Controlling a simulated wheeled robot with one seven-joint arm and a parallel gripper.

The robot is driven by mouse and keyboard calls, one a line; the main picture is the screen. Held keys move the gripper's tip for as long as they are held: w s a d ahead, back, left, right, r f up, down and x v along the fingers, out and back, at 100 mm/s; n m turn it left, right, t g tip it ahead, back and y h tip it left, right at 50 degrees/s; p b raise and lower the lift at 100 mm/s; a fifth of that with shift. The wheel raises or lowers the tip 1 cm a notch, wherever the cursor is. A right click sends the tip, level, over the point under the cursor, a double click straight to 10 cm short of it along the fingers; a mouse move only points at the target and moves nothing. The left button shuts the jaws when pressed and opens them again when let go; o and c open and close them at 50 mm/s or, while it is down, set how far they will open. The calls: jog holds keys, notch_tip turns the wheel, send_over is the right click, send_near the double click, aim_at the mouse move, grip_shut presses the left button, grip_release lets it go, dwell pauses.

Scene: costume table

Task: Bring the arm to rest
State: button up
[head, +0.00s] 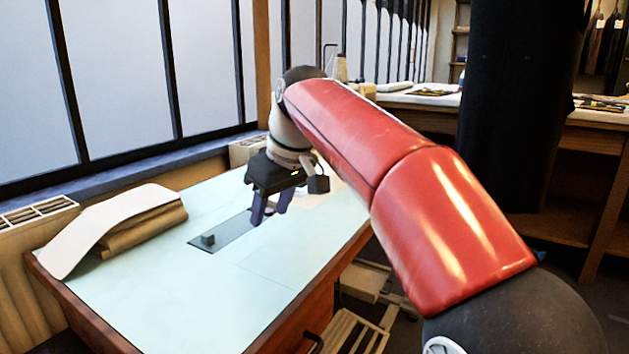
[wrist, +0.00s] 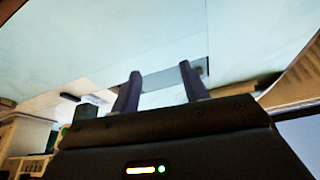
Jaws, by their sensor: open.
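My gripper (head: 270,208) hangs at the end of my red arm above the pale table (head: 150,310), with its fingers pointing down. In the wrist view its two dark fingers (wrist: 160,88) stand apart with nothing between them. A dark grey rectangular mat (head: 233,233) lies flat on the table below and beside the fingers. A small dark grey block (head: 208,239) sits at the mat's near left end. The gripper is apart from the block, to its right. The mat also shows behind the fingers in the wrist view.
A stack of folded brown and white cloth or card (head: 145,222) lies at the table's left edge. A radiator (head: 30,240) and window wall stand behind. A dark column-like shape (head: 520,100) and another table (head: 420,98) are at the right. The near table surface is clear.

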jog(key=s+d, duration=0.1)
jog(key=d, duration=0.1)
jog(key=s+d+m, duration=0.1)
jog(key=s+d, duration=0.1)
jog(key=s+d+f+m+t, duration=0.1)
jog(key=d, duration=0.2)
jog(key=shift+s+h+p, duration=0.3)
jog(key=shift+s+h, duration=0.1)
jog(key=s+d+f+m+t+h+p, duration=0.1)
jog(key=s+d+f+m+h, duration=0.1)
jog(key=s+d+f+m, duration=0.6)
jog(key=s+d+f, duration=0.7)
jog(key=s+f, duration=0.1)
jog(key=s, duration=0.3)
jog(key=shift+d+t+h+p, duration=0.3)
jog(key=shift+d+t, duration=0.05)
jog(key=shift+t, duration=0.05)
jog(key=shift+s, duration=0.1)
